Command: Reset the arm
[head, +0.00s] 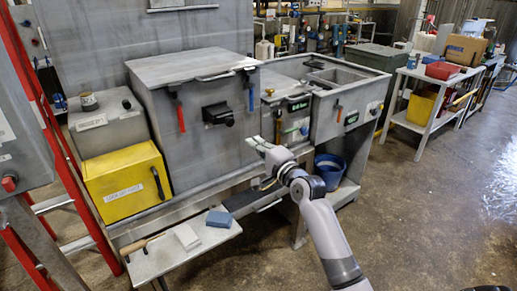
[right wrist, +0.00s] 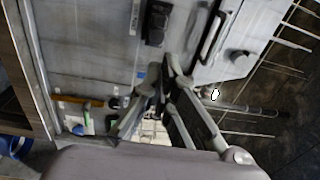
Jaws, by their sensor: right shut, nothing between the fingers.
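My right arm comes in from the bottom right of the head view. Its gripper (head: 258,143) is in front of the grey metal compactor unit (head: 200,110), near the unit's right part. The gripper is shut and empty. In the right wrist view the gripper (right wrist: 165,75) shows as dark linked fingers in front of a grey panel. I cannot tell whether the fingertips touch the panel. My left gripper is not in view.
A yellow box (head: 125,182) stands left of the unit, beside a red ladder-like frame (head: 60,140). A low shelf (head: 165,258) holds a blue sponge (head: 219,219) and a white block (head: 187,237). A blue bucket (head: 330,170) stands under the unit.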

